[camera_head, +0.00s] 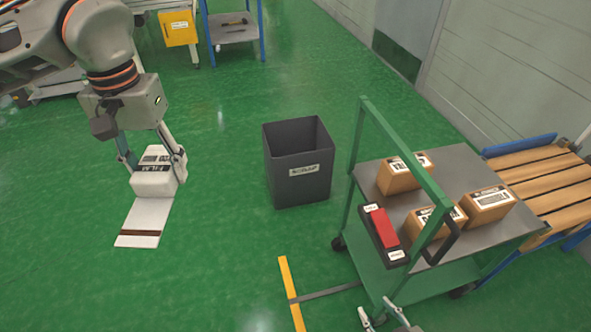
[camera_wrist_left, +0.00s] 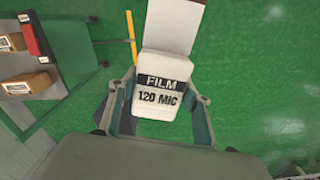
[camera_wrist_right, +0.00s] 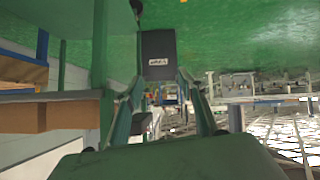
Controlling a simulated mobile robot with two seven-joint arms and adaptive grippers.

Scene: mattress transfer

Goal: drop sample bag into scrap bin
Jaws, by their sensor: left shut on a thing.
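The sample bag (camera_head: 150,184) is white with a black "FILM" print and a long pale flap with a brown stripe hanging below. My left gripper (camera_head: 154,160) is shut on its upper part and holds it in the air, left of the bin. In the left wrist view the bag (camera_wrist_left: 163,100) reads "FILM 120 MIC" and sits between the fingers. The scrap bin (camera_head: 298,187) is a dark grey open box with a "SCRAP" label, standing on the floor. My right gripper (camera_head: 382,315) shows at the bottom edge; in the right wrist view its fingers (camera_wrist_right: 165,110) are apart and empty.
A green trolley (camera_head: 450,162) right of the bin carries several cardboard boxes and a black-and-red item (camera_head: 384,230). A slatted wooden conveyor (camera_head: 548,180) is at the far right. Yellow floor tape (camera_head: 289,290) lies in front. Green floor between bag and bin is clear.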

